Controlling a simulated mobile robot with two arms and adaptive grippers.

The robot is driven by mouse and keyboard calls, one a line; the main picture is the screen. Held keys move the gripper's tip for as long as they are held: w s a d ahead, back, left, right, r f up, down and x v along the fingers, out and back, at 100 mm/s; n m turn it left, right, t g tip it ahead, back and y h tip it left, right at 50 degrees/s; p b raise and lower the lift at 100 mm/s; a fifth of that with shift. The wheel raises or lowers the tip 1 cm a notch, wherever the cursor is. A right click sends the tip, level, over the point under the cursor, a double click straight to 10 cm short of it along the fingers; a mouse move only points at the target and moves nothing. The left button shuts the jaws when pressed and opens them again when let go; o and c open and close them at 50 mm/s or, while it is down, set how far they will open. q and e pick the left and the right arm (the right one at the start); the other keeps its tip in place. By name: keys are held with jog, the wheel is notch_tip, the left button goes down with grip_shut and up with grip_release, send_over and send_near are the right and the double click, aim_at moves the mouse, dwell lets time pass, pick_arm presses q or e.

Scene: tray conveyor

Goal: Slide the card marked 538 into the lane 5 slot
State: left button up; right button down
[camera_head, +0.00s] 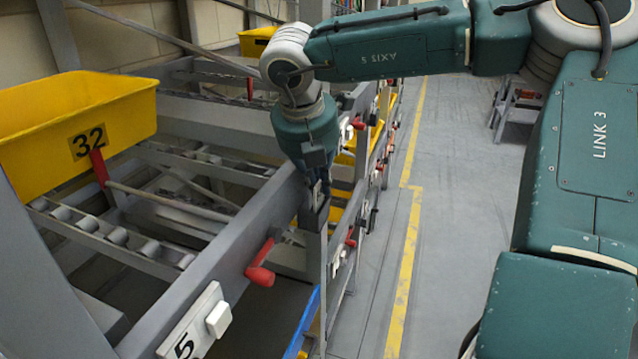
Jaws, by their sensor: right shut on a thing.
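My right gripper (319,196) points down beside the end of the grey rail, near the upright post. The lane 5 plate (184,340) is white with a black 5 and sits on the grey rail at the bottom left. A raised white block (218,319) is on that plate; I cannot make out the slot opening. The gripper is well apart from the plate, farther back and to the right. My left gripper is not in view.
A yellow tray marked 32 (75,95) stands at the left. A red-handled lever (260,275) sticks out from the rail between the gripper and the plate. More red levers line the rack farther back.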

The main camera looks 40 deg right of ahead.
jog(key=shift+f, duration=0.25)
jog(key=c, duration=1.8)
grip_release()
jog(key=shift+r, duration=0.25)
jog(key=v, duration=0.7)
jog(key=shift+a, duration=0.1)
